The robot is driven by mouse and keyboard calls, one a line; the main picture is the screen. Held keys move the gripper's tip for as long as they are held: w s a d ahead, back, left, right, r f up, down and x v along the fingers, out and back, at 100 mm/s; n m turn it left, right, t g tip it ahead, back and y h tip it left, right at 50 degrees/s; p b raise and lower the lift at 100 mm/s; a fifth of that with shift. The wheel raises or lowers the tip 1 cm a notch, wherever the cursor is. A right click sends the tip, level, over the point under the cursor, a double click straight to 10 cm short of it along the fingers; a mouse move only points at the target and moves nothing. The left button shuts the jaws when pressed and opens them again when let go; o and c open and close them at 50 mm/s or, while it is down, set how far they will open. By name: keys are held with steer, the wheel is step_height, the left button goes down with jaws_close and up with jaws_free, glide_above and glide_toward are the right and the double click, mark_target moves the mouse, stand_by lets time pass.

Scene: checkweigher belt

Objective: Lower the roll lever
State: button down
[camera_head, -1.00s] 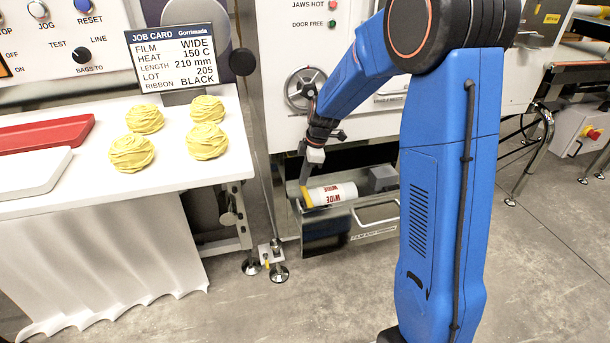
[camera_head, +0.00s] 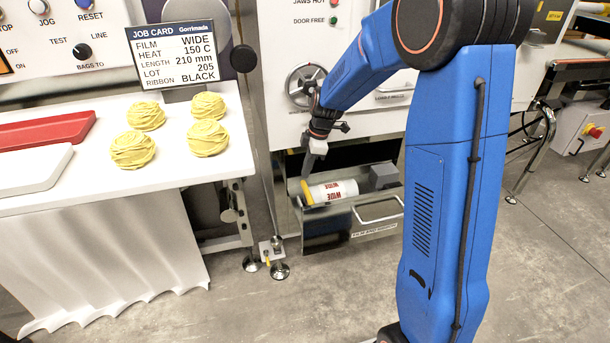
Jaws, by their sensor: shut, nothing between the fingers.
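A white film roll (camera_head: 333,191) printed WIDE in red lies in an open, low drawer (camera_head: 330,240) under the machine. A yellow piece (camera_head: 307,192), which looks like the roll lever, stands tilted at the roll's left end. My gripper (camera_head: 306,176) points down just above it and is shut with nothing held. At this size I cannot tell whether the fingertips touch the yellow piece. The lever's pivot is not clear.
A grey block (camera_head: 382,177) sits at the right of the drawer, partly close to my arm. A handwheel (camera_head: 305,85) is on the machine front above. A white table (camera_head: 110,192) with yellow pasta nests and a job card (camera_head: 172,56) stands left.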

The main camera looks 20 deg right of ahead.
steer(key=v, duration=0.9)
steer(key=s+d+r+m+t+h, duration=0.1)
steer(key=s+r+m, duration=0.3)
steer(key=s, duration=0.5)
steer(key=s+d+r+m+t, duration=0.1)
steer(key=s+r+m, duration=0.3)
steer(key=s, duration=0.5)
steer(key=s+d+m, duration=0.1)
steer(key=s+m, duration=0.3)
steer(key=s, duration=0.5)
steer(key=s+d+f+m+t+h, duration=0.1)
steer(key=s+m, duration=0.3)
steer(key=s, duration=0.6)
steer(key=shift+s+d+f+t+h, duration=0.25)
steer(key=shift+d+t+h, duration=0.05)
